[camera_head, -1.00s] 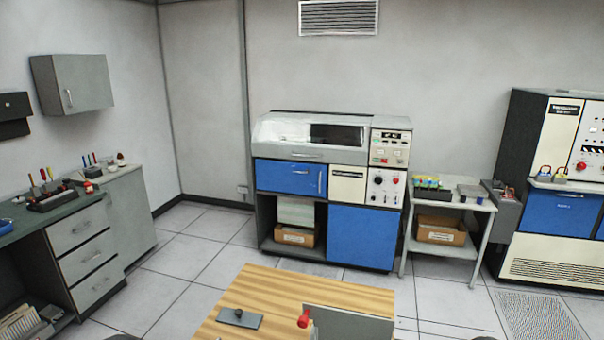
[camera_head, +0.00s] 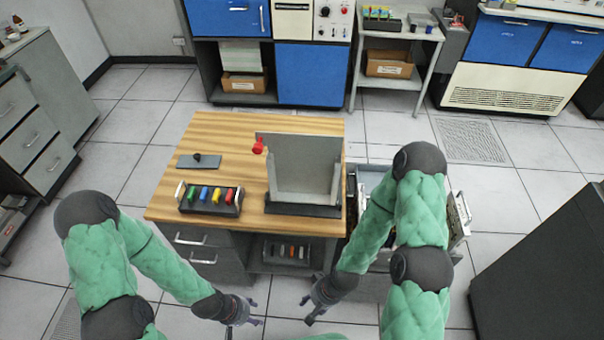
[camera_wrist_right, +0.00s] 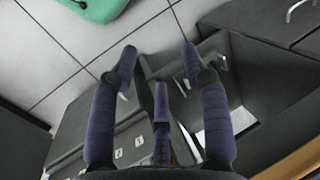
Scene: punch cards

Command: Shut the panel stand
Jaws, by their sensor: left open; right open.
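The panel stand is a grey panel (camera_head: 304,165) standing up from a dark base (camera_head: 303,209) on the wooden table. A red knob (camera_head: 258,147) sits at the panel's upper left edge. My left gripper (camera_head: 255,312) is open and empty, low in front of the table and apart from the stand. My right gripper (camera_head: 306,308) is also open and empty, in front of the table and below the stand. In the right wrist view its spread fingers (camera_wrist_right: 160,72) hold nothing, and the stand cannot be made out there.
On the wooden table (camera_head: 225,135) are a rack of coloured pieces (camera_head: 210,197) and a grey plate with a dark knob (camera_head: 200,160). Drawers (camera_head: 200,255) and a shelf (camera_head: 285,252) lie under the tabletop. A dark cabinet (camera_head: 540,270) stands at right. The back left tabletop is clear.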

